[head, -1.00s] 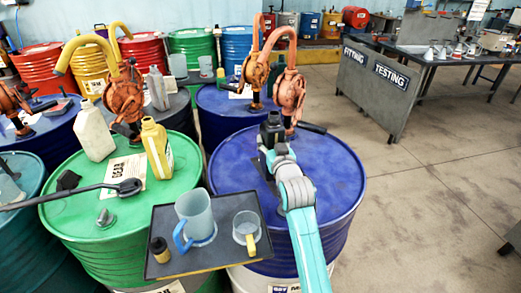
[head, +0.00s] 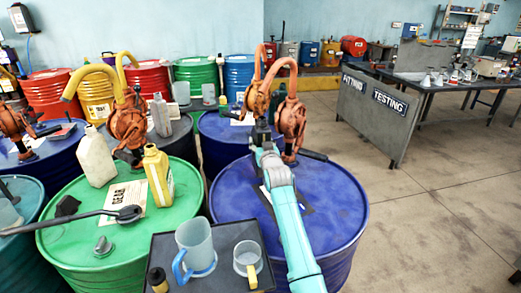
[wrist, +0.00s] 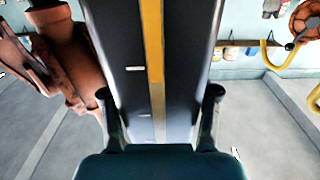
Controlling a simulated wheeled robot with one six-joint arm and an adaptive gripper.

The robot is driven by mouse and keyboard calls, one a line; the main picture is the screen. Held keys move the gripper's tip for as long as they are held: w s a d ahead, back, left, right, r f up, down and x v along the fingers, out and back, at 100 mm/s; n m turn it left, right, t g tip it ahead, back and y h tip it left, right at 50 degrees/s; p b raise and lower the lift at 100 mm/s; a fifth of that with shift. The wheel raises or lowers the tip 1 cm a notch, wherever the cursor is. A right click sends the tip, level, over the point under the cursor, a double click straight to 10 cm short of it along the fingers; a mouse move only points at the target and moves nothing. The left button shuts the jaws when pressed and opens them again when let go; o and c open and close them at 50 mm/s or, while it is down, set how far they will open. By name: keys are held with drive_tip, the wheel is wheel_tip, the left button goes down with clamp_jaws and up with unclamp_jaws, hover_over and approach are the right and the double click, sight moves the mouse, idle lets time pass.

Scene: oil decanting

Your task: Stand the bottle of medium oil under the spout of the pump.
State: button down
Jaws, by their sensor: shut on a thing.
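My gripper (wrist: 160,95) is shut on a dark bottle (wrist: 183,60) with a yellow stripe down its side, which fills the middle of the wrist view. I take it to be the bottle of medium oil; I read no label on it. In the head view my gripper and most of the bottle are hidden behind my arm, above the front blue drum. An orange pump (head: 292,118) stands on that drum, just right of and behind my gripper. Its curved spout rises above and bends left. Whether the bottle's base touches the drum top cannot be told.
A dark tray (head: 215,272) with a clear jug (head: 195,245) and a small cup (head: 246,262) is at the front. The green drum (head: 75,235) at left carries a cream bottle (head: 95,157), a yellow bottle (head: 158,175) and a long-handled tool. The floor at right is clear.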

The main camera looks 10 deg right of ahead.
drive_tip(key=shift+w+f, duration=0.25)
drive_tip(key=shift+f, duration=0.6)
drive_tip(key=shift+w+f, duration=0.25)
drive_tip(key=shift+f, duration=0.55)
drive_tip(key=shift+c, duration=1.2)
unclamp_jaws()
drive_tip(key=shift+f, duration=0.2)
drive_tip(key=shift+r, duration=0.15)
drive_tip(key=s, duration=1.2)
